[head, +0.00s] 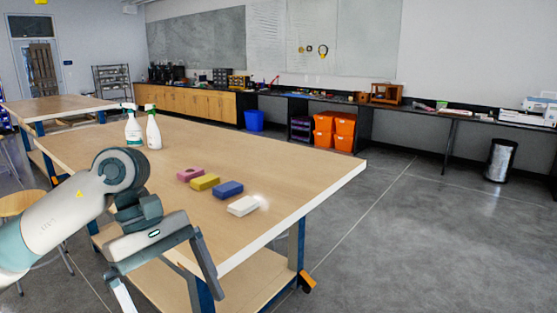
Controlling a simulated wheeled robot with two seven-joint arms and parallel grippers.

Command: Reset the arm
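My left arm (55,225) comes in from the left and bends down at the table's near edge. My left gripper (170,300) points downward with its two fingers wide apart and nothing visible between them. It is in front of the near side of the wooden table (290,180), and its fingertips reach the bottom of the picture. My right gripper and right arm are not in the head view.
On the table lie a pink block (190,174), a yellow block (205,182), a blue block (228,189) and a white block (242,206). Two spray bottles (153,132) stand farther back. A stool (20,203) is at left.

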